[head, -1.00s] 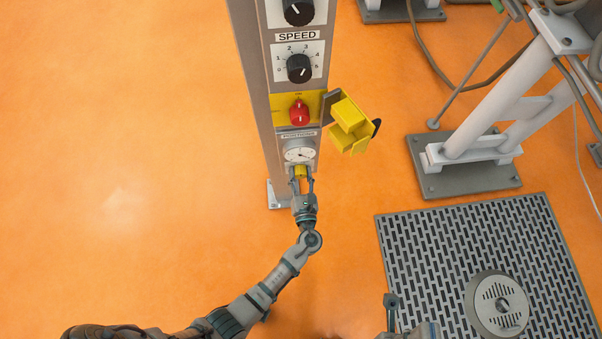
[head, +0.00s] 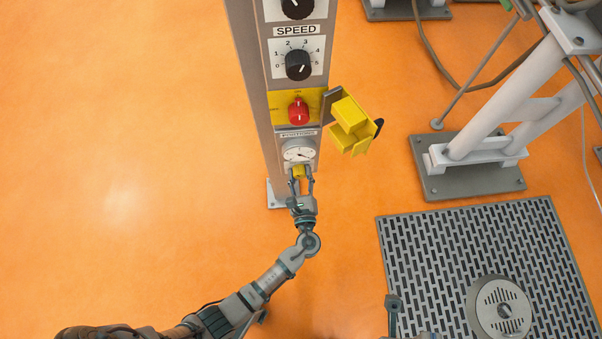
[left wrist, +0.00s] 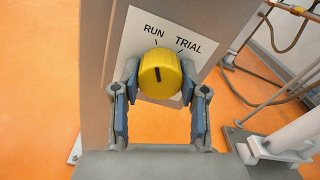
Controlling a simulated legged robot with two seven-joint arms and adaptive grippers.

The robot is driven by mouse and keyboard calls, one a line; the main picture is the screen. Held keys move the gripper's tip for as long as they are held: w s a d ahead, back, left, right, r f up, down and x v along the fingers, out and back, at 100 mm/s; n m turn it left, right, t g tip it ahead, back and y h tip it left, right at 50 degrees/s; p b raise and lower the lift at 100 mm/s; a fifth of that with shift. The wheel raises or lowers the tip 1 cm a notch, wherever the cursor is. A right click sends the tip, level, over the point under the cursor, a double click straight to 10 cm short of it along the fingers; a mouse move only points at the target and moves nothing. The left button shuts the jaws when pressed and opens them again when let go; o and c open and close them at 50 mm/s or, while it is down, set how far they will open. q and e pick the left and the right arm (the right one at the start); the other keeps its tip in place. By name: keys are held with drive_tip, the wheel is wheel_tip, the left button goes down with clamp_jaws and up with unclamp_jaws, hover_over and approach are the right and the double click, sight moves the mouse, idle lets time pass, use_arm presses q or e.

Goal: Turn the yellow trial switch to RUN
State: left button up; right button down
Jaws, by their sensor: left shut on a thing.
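The yellow trial switch (left wrist: 163,82) sits on a white plate marked RUN (left wrist: 154,30) and TRIAL (left wrist: 188,46) in the left wrist view. Its dark line points up, roughly at the RUN tick. In the head view the switch (head: 299,171) is low on the grey column, below the round gauge. My left gripper (head: 302,182) reaches it from below, shut on it with one finger on each side. The fingers hide the switch's sides. Part of my right arm (head: 393,310) shows at the bottom edge of the head view; its jaws cannot be made out.
Above the switch on the column (head: 257,120) are a gauge (head: 298,151), a red knob (head: 298,110) and a black SPEED knob (head: 298,65). A yellow cover (head: 351,125) juts out to the right. A floor grate (head: 440,240) lies right. Floor at left is clear.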

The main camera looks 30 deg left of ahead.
use_arm(q)
drive_tip(key=shift+s+f, duration=0.1)
drive_tip(key=shift+f, duration=0.05)
drive_tip(key=o, duration=0.9)
drive_tip(key=shift+c, duration=0.2)
drive_tip(key=shift+o, duration=1.4)
drive_tip(key=shift+s+d, duration=0.1)
drive_tip(key=shift+d, duration=0.05)
drive_tip(key=v, duration=1.1)
drive_tip(key=shift+s+d, duration=0.25)
